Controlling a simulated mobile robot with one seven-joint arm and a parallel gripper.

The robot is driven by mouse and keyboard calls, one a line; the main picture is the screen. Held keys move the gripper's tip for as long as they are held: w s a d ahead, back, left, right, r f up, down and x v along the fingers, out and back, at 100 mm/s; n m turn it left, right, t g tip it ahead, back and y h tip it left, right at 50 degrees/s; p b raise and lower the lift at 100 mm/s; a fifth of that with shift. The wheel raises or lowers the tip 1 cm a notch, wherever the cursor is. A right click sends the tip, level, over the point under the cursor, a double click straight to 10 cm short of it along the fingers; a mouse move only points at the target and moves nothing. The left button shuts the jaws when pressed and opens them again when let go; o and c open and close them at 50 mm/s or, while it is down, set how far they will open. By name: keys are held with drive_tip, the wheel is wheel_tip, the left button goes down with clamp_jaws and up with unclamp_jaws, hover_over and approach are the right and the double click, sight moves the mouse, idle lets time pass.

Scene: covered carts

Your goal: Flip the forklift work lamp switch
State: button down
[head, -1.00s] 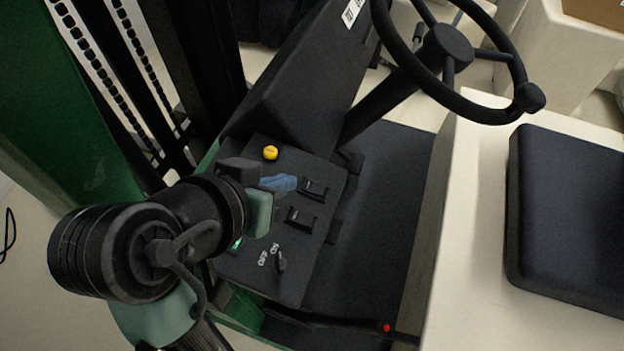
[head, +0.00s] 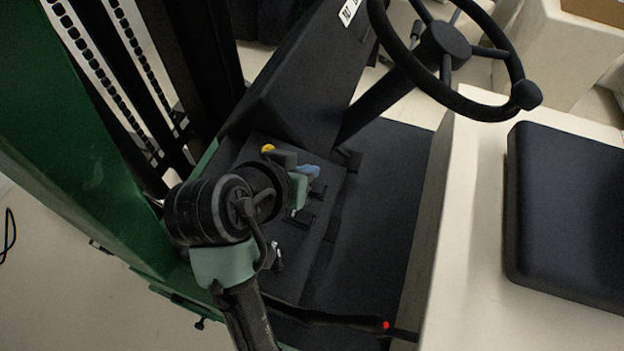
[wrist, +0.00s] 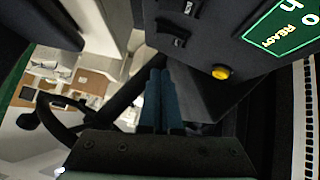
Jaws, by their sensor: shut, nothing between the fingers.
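My gripper (head: 312,172) is shut and empty, its blue fingers together over the dark control panel (head: 290,285). One rocker (wrist: 170,30) and the other rocker (wrist: 189,7) show at the top there. In the head view one rocker (head: 319,190) is partly behind the fingers and the other (head: 303,218) is partly behind the gripper. I cannot read which rocker is the work lamp switch, nor tell whether the fingers touch anything.
A yellow button (head: 267,148) sits on the panel, also in the wrist view (wrist: 221,72). A green display (wrist: 284,30) reads READY. The steering wheel (head: 517,75) is at upper right, the black seat (head: 570,215) at right, the green mast frame (head: 75,150) at left. The floor plate (head: 385,200) is clear.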

sight(320, 182)
drive_tip(key=shift+w+d+f+p, duration=0.1)
drive_tip(key=shift+d+f+p, duration=0.1)
drive_tip(key=shift+f, duration=0.55)
drive_tip(key=shift+d+f+p, duration=0.1)
drive_tip(key=shift+f+p, duration=0.05)
drive_tip(key=shift+f, duration=0.65)
drive_tip(key=shift+w+d+f+p, duration=0.1)
drive_tip(key=shift+f+p, duration=0.1)
drive_tip(key=shift+f, duration=0.55)
